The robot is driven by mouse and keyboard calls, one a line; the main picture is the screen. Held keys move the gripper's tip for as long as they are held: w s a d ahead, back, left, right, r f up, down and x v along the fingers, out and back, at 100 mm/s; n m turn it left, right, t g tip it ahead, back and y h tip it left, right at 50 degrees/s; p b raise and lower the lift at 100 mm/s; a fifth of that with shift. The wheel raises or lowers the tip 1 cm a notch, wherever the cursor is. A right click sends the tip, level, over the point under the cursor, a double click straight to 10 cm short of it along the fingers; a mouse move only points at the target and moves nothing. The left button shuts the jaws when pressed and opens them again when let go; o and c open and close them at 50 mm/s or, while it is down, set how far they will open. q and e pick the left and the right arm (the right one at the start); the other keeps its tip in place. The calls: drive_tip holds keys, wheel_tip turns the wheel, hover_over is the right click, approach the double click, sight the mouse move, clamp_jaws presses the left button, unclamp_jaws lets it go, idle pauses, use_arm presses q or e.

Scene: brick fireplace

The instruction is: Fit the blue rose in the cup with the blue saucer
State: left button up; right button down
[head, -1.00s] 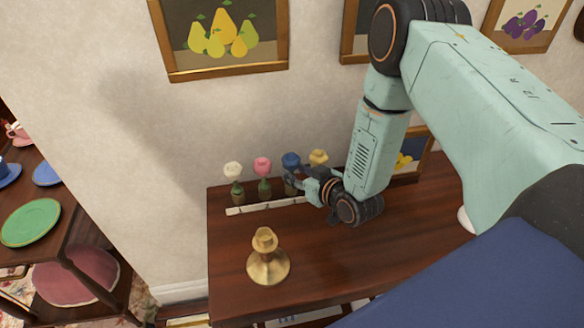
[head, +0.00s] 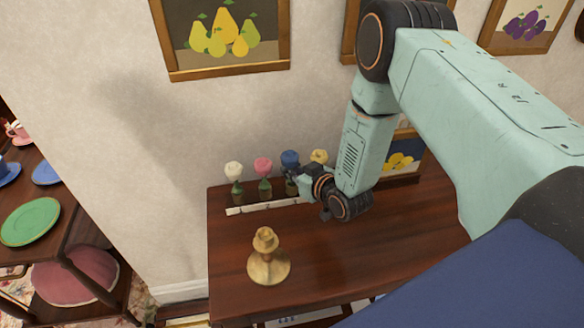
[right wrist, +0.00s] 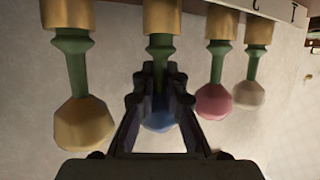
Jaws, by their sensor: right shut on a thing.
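The blue rose (head: 290,159) stands upright in a row of flowers at the back of the wooden table. In the right wrist view the rose (right wrist: 160,120) appears upside down, its green stem in a gold holder. My right gripper (head: 299,183) is shut on the blue rose; in the wrist view its dark fingers (right wrist: 159,78) are on either side of the stem below the bloom. A blue cup on a blue saucer (head: 8,177) shows partly at the left edge, on another table. My left gripper is not in view.
White (head: 233,170), pink (head: 263,166) and yellow (head: 319,156) roses stand close beside the blue one. A brass candlestick (head: 267,262) stands nearer the front. A green plate (head: 30,222) and a blue plate (head: 47,172) lie on the left table.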

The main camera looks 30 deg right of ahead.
sight(292, 155)
drive_tip(key=shift+a, duration=0.1)
drive_tip(key=shift+r, duration=0.1)
idle(0.3)
drive_tip(key=shift+r, duration=0.5)
wheel_tip(292, 155, up, 8)
drive_tip(key=shift+r+p, duration=0.1)
drive_tip(key=shift+p, duration=0.3)
drive_tip(key=shift+r, duration=0.25)
